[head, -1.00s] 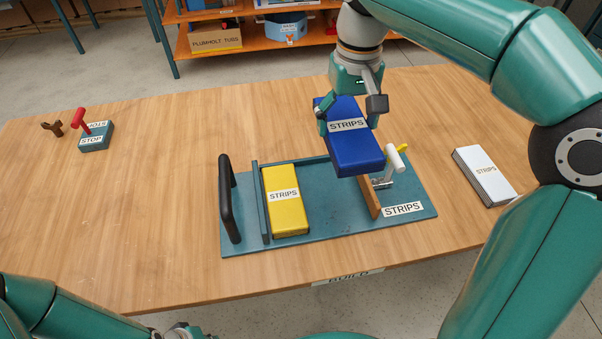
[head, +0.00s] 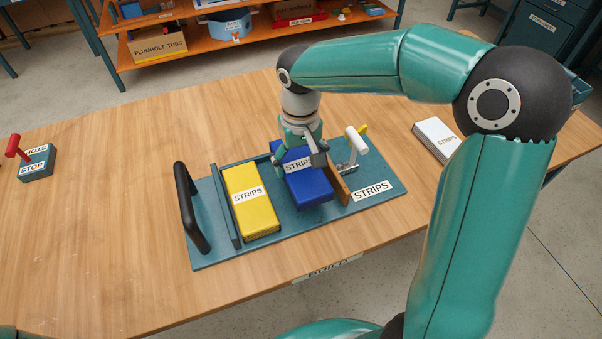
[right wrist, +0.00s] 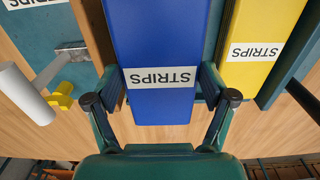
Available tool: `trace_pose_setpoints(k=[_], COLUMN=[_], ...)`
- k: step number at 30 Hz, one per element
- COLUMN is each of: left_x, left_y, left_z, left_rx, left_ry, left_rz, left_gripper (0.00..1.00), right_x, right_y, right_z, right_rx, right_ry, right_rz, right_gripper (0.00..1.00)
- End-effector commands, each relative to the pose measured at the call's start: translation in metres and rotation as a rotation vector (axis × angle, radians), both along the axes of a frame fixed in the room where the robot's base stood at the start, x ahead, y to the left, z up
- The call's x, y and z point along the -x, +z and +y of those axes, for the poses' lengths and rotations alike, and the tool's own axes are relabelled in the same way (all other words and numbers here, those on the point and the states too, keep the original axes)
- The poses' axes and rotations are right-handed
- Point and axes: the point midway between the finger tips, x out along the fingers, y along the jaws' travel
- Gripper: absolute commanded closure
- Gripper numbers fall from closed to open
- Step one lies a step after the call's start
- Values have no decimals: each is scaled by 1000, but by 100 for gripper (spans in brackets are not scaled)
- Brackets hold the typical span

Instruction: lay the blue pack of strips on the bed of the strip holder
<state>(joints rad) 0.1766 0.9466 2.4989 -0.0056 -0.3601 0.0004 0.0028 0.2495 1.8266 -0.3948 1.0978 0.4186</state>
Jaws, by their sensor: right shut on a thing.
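The blue pack of strips (head: 309,187) is at the strip holder's bed, between the yellow pack and the brown wooden bar. My right gripper (head: 297,158) comes from above and is shut on its far part. In the right wrist view the blue pack (right wrist: 162,40) lies between the two fingers (right wrist: 160,98). I cannot tell whether its underside touches the bed. The strip holder (head: 212,245) is a teal board with a black handle. The yellow pack (head: 250,215) lies on its left part; it also shows in the right wrist view (right wrist: 260,25). My left gripper is out of view.
A white-handled clamp (head: 356,140) stands right of the wooden bar (head: 339,186). A white pack of strips (head: 437,138) lies on the table farther right. A stop box with a red lever (head: 36,163) is at the far left.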

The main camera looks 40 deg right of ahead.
Motion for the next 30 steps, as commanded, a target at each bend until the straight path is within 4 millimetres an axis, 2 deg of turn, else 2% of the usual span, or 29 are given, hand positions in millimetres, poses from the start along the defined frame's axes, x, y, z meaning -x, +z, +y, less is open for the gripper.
trace_pose_setpoints(k=[9,21,22,25,30], left_x=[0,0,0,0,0], left_y=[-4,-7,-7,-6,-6], left_z=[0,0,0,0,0], left_rx=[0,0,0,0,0], left_ry=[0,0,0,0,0], left_rz=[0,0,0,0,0], left_gripper=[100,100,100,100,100], right_x=[0,-1,-1,-1,-1], right_y=[-39,-45,-45,-44,-44], right_z=[1,1,2,2,2], right_rx=[0,0,0,0,0], right_ry=[2,4,4,4,5], right_rz=[2,0,0,0,1], right_gripper=[58,58,16,0,0])
